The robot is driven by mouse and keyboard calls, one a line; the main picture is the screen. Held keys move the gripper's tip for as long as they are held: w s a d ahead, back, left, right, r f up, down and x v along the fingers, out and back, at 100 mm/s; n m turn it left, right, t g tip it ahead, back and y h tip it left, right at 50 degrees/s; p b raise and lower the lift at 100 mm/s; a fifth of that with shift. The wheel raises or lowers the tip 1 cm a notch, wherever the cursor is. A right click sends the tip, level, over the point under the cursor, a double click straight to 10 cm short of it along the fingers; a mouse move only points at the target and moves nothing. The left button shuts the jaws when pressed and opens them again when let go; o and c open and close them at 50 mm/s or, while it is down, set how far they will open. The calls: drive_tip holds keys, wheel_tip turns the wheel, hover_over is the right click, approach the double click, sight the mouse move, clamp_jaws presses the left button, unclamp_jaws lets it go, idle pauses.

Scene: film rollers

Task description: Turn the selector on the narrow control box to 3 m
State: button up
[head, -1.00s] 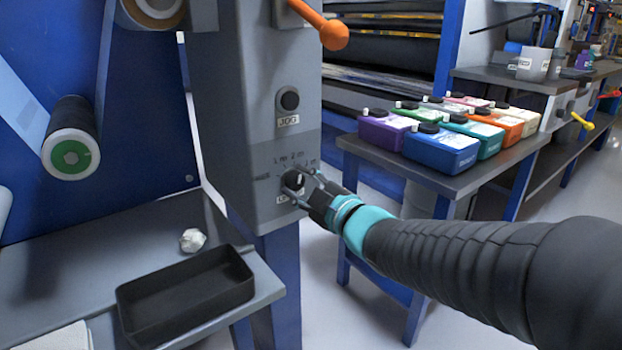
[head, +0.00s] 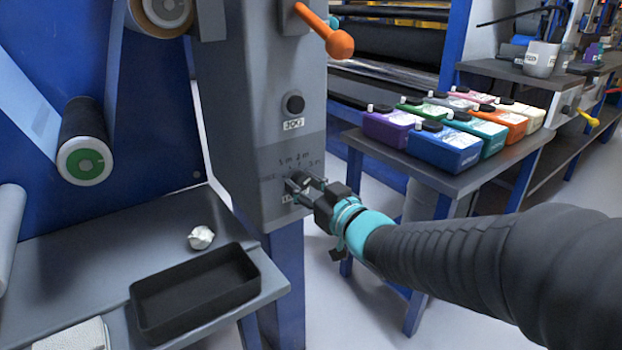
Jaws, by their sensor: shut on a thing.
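The narrow grey control box (head: 250,110) stands upright in the middle of the head view. Its selector (head: 299,179) is a small dark knob low on the front face, under a printed scale with "1 m", "2 m" and a mark at the right that looks like "3 m". My gripper (head: 301,186) comes in from the right and is shut on the selector knob. The fingers cover much of the knob, so I cannot tell exactly where its pointer stands. A label below the knob is partly hidden by the fingers.
A black JOG button (head: 293,104) and an orange-handled lever (head: 338,42) sit above the selector. A black tray (head: 195,290) and a crumpled white ball (head: 201,237) lie on the left bench. Several coloured bottles (head: 445,148) stand on the right table (head: 470,180).

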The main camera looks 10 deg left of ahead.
drive_tip(key=shift+r+m, duration=0.1)
drive_tip(key=shift+m, duration=0.5)
drive_tip(key=o, duration=1.1)
drive_tip(key=shift+o, duration=0.2)
drive_tip(key=v, duration=1.2)
